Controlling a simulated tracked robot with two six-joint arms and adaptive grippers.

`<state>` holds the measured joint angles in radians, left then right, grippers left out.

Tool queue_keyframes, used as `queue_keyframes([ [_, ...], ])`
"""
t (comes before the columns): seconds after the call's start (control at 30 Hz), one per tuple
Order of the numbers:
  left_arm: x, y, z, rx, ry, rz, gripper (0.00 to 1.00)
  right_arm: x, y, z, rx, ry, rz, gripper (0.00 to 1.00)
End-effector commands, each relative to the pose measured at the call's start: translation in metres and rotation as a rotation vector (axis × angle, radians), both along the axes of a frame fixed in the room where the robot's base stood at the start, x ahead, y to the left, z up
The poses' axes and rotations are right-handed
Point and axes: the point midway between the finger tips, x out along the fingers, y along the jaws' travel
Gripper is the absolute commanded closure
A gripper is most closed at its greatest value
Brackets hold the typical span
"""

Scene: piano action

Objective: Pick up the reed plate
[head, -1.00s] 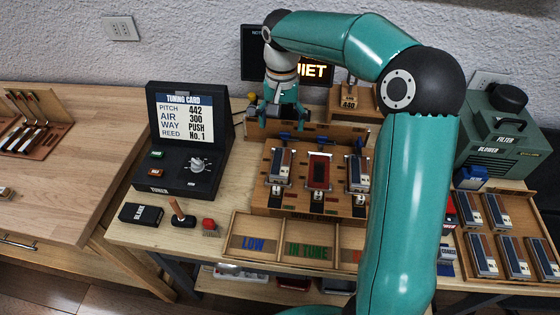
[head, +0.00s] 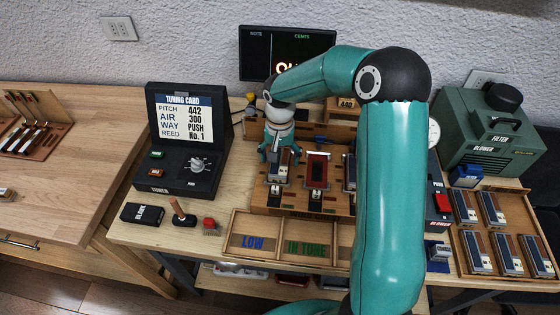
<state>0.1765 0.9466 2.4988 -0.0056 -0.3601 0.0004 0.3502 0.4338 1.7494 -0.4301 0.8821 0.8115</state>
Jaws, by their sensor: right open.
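Grey reed plates with brown-and-blue strips lie in several places. One reed plate (head: 278,170) is at the left station of the wooden stand (head: 300,202) in the middle of the bench. My right gripper (head: 280,158) is open and low over this plate, with its fingers at the plate's upper end. I cannot tell whether they touch it. A red-framed slot (head: 317,172) sits at the middle station. Another reed plate (head: 350,172) at the right station is partly hidden by my right arm. My left gripper is out of view.
A tray with several reed plates (head: 480,252) is at right, beside a green blower (head: 490,135). A sorting box (head: 270,238) marked LOW and IN TUNE lies in front of the stand.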

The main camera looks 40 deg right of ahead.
Motion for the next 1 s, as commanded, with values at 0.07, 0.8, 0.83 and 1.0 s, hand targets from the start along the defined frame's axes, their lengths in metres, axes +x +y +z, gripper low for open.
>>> queue_keyframes([
  [0.07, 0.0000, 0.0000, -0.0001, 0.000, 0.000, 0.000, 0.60, 0.0002, -0.0001, -0.0008, -0.001, -0.001, 0.000, 0.19],
  [0.8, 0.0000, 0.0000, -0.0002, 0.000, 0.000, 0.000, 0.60, 0.0009, 0.0002, 0.0004, -0.001, -0.002, 0.001, 0.87],
  [0.83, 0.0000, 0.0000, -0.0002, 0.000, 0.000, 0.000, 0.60, 0.0009, 0.0002, 0.0005, -0.001, -0.002, 0.001, 0.87],
  [1.0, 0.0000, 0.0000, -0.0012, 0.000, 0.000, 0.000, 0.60, 0.0015, 0.0002, 0.0059, -0.001, -0.003, 0.001, 0.87],
])
